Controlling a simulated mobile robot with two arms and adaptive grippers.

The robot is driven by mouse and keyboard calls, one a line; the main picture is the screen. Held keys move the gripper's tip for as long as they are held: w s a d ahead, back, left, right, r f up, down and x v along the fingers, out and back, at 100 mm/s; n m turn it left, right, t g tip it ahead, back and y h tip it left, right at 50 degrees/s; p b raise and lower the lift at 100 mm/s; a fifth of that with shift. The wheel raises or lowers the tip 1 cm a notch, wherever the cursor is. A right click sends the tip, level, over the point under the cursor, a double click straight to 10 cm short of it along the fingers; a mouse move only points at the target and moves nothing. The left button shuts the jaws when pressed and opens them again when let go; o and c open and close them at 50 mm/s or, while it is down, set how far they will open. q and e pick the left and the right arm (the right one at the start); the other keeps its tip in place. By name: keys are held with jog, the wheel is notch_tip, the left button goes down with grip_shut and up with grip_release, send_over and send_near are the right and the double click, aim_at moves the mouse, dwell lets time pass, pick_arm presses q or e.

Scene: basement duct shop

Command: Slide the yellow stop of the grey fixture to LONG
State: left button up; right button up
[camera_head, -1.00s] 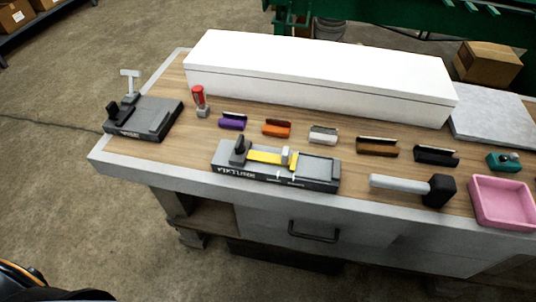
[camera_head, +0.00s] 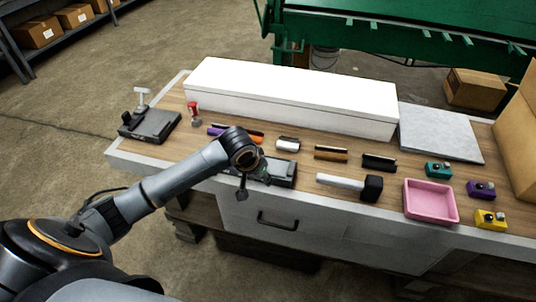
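The grey fixture (camera_head: 284,175) stands near the front edge of the workbench. My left arm reaches over it from the left and covers most of it; only its right part shows clearly. The yellow stop is hidden behind my arm, and so are the fixture's markings. My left gripper (camera_head: 249,186) is at the fixture's left part, pointing down. It is small and dark here, so I cannot tell whether its fingers are open or touch the fixture. My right gripper is not in view.
A mallet (camera_head: 340,181) and a pink tray (camera_head: 431,202) lie to the right of the fixture. Several coloured pieces lie in a row behind it, before a long white box (camera_head: 290,102).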

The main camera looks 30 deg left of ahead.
pick_arm(q)
jog(key=w+a+r+n+y, duration=0.1)
jog(key=w+a+r+n, duration=0.25)
jog(key=a+r, duration=0.55)
jog(key=shift+m, duration=0.45)
jog(key=p+x, duration=0.1)
jog(key=x, duration=0.2)
jog(key=d+x, duration=0.1)
jog(key=x, duration=0.3)
jog(key=d+p+x, duration=0.1)
jog(key=x, duration=0.3)
jog(key=shift+w+p, duration=0.3)
jog(key=shift+w, duration=0.15)
jog(key=shift+w+f, duration=0.15)
jog(key=shift+f, duration=0.2)
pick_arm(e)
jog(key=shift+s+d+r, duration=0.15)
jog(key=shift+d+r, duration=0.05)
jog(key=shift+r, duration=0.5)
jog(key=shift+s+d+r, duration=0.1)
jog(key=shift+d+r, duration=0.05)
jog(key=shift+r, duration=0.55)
pick_arm(q)
jog(key=c, duration=0.7)
grip_shut()
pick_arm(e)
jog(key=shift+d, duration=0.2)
